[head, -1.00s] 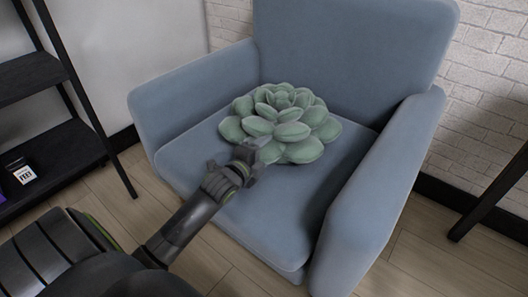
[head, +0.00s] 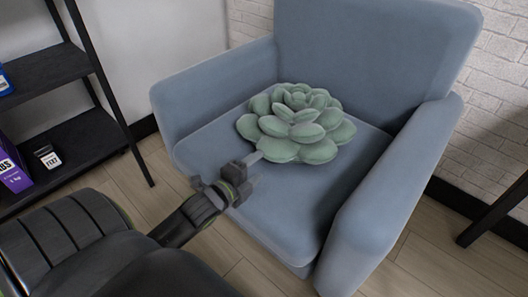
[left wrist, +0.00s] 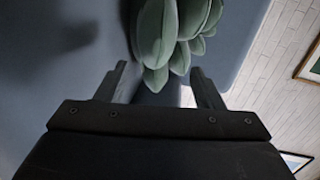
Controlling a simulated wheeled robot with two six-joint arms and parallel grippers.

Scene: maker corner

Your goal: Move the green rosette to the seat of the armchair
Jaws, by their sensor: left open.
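The green rosette (head: 298,124), a plump succulent-shaped cushion, rests on the seat of the blue-grey armchair (head: 270,215). My right gripper is in neither view.
A black shelf (head: 75,145) at the left holds a purple box (head: 12,170) and a small black-and-white container (head: 47,157). The armchair's arms (head: 385,200) rise on both sides of the seat. Wooden floor (head: 135,185) is clear between shelf and chair.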

